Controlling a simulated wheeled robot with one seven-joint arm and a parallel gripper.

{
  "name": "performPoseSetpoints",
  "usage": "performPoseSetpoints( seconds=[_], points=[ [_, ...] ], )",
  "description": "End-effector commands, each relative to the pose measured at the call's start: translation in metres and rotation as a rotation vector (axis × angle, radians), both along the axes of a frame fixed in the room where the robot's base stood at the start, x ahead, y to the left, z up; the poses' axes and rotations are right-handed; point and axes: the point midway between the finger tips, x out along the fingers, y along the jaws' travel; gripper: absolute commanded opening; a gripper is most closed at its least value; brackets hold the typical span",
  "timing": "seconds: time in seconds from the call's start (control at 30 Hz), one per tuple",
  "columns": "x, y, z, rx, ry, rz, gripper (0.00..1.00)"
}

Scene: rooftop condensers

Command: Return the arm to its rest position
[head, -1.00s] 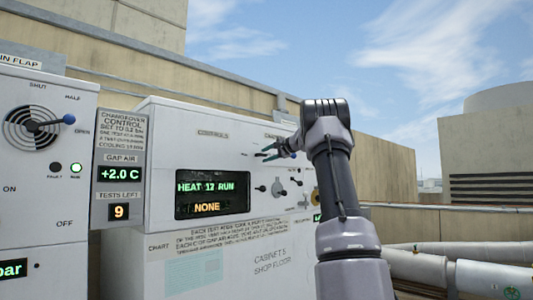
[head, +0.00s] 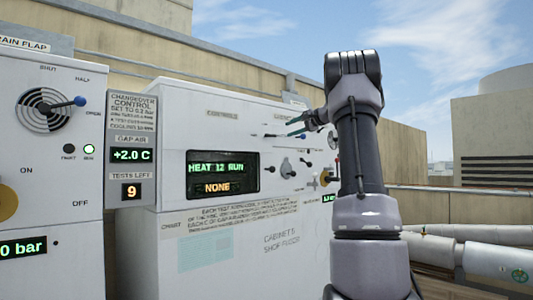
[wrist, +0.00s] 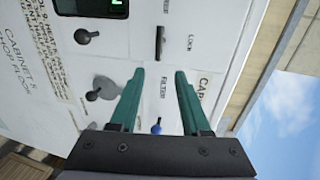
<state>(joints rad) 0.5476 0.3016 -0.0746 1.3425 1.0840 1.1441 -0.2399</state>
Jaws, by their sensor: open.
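My gripper (head: 294,128) shows in the head view at the end of my raised arm, in front of the upper part of the white control cabinet (head: 310,240). In the wrist view my gripper (wrist: 160,100) has two green fingers standing apart with nothing between them. Behind the fingers, the cabinet face (wrist: 215,30) carries a grey knob (wrist: 104,89), a small black knob (wrist: 86,37) and a dark slot-like lever (wrist: 159,42). A blue-tipped part (wrist: 156,128) shows between the finger bases. The fingers look clear of the panel, but the gap cannot be judged.
The cabinet display (head: 222,173) reads HEAT 12 RUN and NONE. At left stand a grey changeover panel (head: 131,185) and a cabinet with a round vent and blue-tipped lever (head: 80,101). Pale pipes (head: 470,252) run at lower right. Open sky lies above my arm.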

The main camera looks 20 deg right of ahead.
Motion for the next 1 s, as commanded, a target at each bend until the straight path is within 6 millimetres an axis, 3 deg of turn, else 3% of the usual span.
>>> performPoseSetpoints(
  seconds=[0.13, 0.2, 0.27, 0.37, 0.5, 0.7, 0.9, 1.0],
  points=[
    [-0.001, 0.002, 0.000, -0.002, 0.001, 0.001, 0.47],
    [-0.005, 0.012, -0.001, -0.015, 0.013, 0.010, 0.47],
    [-0.013, 0.031, -0.002, -0.036, 0.033, 0.027, 0.47],
    [-0.041, 0.079, -0.013, -0.101, 0.094, 0.071, 0.47],
    [-0.105, 0.157, -0.043, -0.246, 0.200, 0.153, 0.47],
    [-0.216, 0.237, -0.106, -0.491, 0.317, 0.272, 0.47],
    [-0.324, 0.273, -0.179, -0.757, 0.374, 0.376, 0.47],
    [-0.361, 0.277, -0.209, -0.863, 0.383, 0.412, 0.47]
  ],
)
